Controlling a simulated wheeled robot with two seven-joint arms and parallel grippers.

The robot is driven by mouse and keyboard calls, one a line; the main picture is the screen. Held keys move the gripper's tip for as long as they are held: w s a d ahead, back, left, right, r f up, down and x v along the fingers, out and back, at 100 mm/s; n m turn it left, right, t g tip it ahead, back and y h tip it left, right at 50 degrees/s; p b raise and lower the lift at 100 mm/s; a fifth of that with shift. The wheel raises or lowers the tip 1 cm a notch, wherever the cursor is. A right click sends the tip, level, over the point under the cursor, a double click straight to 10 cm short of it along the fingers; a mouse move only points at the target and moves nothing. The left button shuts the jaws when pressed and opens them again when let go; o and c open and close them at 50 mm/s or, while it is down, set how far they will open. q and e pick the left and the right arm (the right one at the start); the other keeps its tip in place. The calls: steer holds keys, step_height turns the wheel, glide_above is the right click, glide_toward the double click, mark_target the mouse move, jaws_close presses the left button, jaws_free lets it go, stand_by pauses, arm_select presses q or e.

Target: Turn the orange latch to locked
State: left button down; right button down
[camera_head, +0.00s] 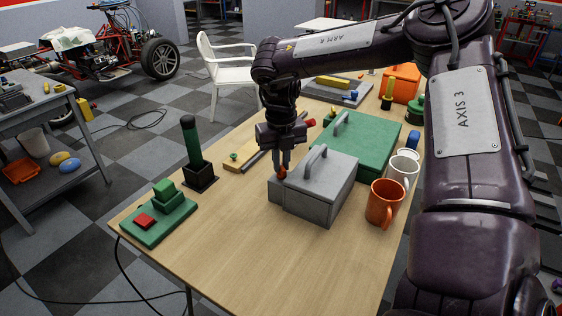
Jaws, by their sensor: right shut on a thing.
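The orange latch (282,173) shows as a small orange piece at the left end of a grey metal box (325,200) with an arched handle. My right gripper (282,166) points down from above with its fingertips shut on the latch. The fingers hide part of the latch, and I cannot tell which way it is turned. My left gripper is not in view.
A green case (372,138) stands just behind the grey box. An orange mug (384,204) and a white mug (405,168) stand to its right. A green stepped block (158,215) and a green cylinder on a black base (192,150) are at left. The front tabletop is clear.

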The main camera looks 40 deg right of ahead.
steer(key=shift+f+m+b, duration=0.1)
steer(key=shift+m+b, duration=0.4)
steer(key=shift+m, duration=1.6)
steer(key=c, duration=1.5)
jaws_free()
